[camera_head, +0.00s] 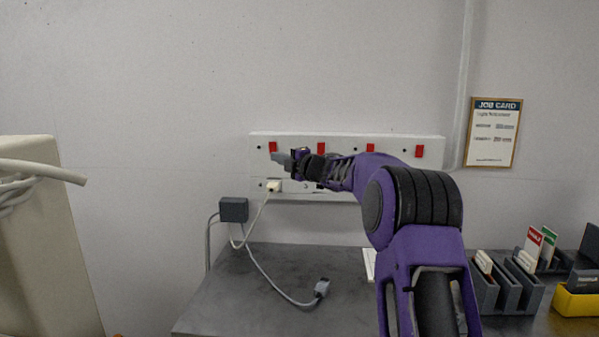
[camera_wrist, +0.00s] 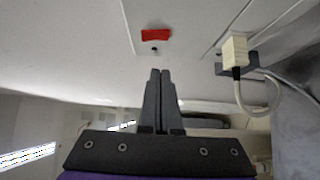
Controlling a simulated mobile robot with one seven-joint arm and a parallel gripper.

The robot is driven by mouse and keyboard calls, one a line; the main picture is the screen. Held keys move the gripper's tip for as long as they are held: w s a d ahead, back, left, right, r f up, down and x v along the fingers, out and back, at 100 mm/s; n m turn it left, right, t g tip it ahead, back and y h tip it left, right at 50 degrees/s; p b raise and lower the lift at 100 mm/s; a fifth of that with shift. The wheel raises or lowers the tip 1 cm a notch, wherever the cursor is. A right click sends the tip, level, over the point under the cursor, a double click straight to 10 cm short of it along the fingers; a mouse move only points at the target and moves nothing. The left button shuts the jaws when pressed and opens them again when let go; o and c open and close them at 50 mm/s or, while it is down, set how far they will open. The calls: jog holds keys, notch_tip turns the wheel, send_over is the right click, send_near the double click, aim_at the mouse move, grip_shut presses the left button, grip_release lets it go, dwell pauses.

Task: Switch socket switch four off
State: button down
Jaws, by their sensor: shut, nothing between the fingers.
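A white socket strip (camera_head: 346,140) on the wall carries a row of several red rocker switches. The leftmost switch (camera_head: 272,146) is just above my gripper (camera_head: 280,158), which points left in front of the strip. The rightmost switch (camera_head: 419,151) is clear, right of my arm. No numbering is legible, so I cannot tell which switch is four. In the wrist view one red switch (camera_wrist: 156,35), with a small dark dot beside it, lies ahead of my gripper (camera_wrist: 160,72). The fingers are shut, empty and apart from it. On or off positions are unclear.
A cream plug (camera_head: 274,186) sits in the strip's left socket, its cable running to a dark grey box (camera_head: 233,210). A loose grey connector (camera_head: 322,288) lies on the worktop (camera_head: 250,318). Card holders (camera_head: 507,287) stand at right. A framed job card (camera_head: 494,131) hangs right.

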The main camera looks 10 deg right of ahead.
jog(key=v, duration=0.8)
jog(key=shift+f+b, duration=0.45)
jog(key=shift+f, duration=0.05)
jog(key=shift+d, duration=0.1)
